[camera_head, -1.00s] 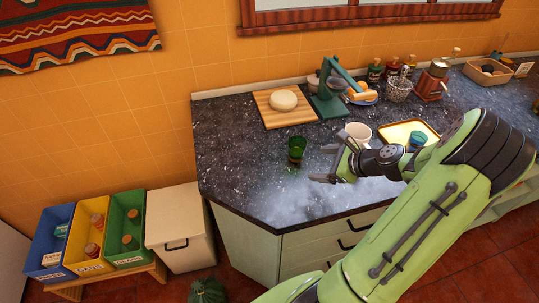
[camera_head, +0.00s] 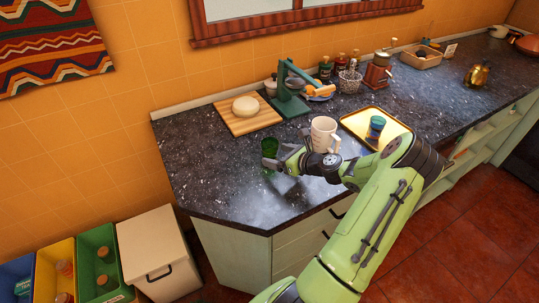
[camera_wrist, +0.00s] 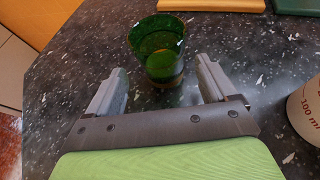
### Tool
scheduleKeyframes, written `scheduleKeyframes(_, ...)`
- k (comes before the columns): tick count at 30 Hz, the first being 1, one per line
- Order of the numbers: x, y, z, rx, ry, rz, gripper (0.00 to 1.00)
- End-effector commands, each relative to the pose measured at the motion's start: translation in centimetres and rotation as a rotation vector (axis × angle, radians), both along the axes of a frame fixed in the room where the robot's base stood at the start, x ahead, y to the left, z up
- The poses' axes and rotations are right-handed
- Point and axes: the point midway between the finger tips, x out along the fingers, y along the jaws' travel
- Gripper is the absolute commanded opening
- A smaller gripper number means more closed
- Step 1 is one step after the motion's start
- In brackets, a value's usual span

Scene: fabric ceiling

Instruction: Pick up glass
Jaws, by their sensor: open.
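A green see-through glass (camera_head: 269,150) stands upright on the dark speckled counter (camera_head: 200,175), left of my arm in the head view. In the wrist view the glass (camera_wrist: 158,50) stands just ahead of my gripper (camera_wrist: 162,85). The gripper also shows in the head view (camera_head: 278,165). Its two fingers are apart and nothing is held between them. The lower part of the glass lies near the gap between the fingertips. I cannot tell whether a finger touches it.
A white measuring cup (camera_head: 324,133) stands close right of my gripper. A yellow tray (camera_head: 352,122) holds a teal cup (camera_head: 375,127). A wooden board (camera_head: 232,122) with a pale round piece and a green press (camera_head: 287,95) stand behind. The counter left of the glass is clear.

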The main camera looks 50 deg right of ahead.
Motion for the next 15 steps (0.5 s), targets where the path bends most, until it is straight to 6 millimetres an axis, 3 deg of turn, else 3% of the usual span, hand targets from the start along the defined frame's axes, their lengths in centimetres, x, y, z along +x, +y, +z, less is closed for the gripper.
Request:
scheduleKeyframes(7,4.0,-0.2,-1.9,0.0,-0.001,0.002,0.85)
scheduleKeyframes(15,4.3,-0.3,-1.9,-0.001,0.0,0.0,0.82)
